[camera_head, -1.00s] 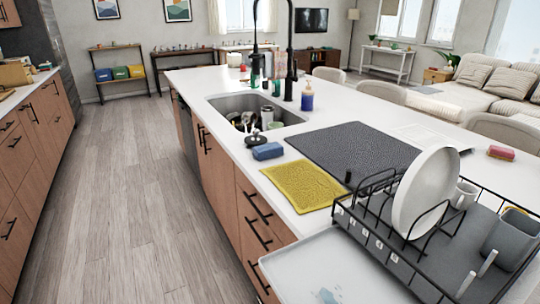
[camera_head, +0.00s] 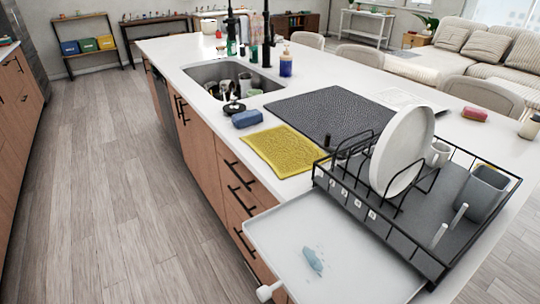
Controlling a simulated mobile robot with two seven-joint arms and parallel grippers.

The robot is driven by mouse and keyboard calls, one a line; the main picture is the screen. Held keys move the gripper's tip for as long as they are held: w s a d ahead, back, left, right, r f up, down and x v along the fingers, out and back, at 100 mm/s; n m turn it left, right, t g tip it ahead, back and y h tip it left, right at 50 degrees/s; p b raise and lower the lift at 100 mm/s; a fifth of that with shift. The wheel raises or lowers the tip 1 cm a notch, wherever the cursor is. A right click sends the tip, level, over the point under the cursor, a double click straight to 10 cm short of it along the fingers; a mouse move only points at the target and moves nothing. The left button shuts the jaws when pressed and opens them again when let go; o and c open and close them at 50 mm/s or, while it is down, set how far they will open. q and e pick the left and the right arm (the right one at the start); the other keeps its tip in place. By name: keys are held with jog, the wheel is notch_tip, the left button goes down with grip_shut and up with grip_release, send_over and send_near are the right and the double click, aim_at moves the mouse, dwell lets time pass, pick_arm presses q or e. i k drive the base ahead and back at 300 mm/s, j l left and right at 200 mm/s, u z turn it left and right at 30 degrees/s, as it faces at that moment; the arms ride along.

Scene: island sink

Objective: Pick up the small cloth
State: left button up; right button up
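A yellow textured cloth (camera_head: 284,150) lies flat on the white island counter near its front edge. It is between the dark drying mat and the wooden drawer fronts. Neither of my grippers shows in the head view, and nothing is touching the cloth.
A blue sponge (camera_head: 247,119) lies just beyond the cloth, near the sink (camera_head: 213,73). The dark mat (camera_head: 320,110) is to its right. A black dish rack (camera_head: 385,225) holds a white plate (camera_head: 402,151). A pale tray (camera_head: 365,280) with a small blue piece (camera_head: 313,260) is nearer.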

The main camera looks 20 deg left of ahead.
aim_at(245, 119)
jog(key=i+j+z, duration=0.15)
jog(key=j+z, duration=0.5)
jog(key=i+j+z, duration=0.1)
jog(key=j+z, duration=0.2)
jog(key=j, duration=0.15)
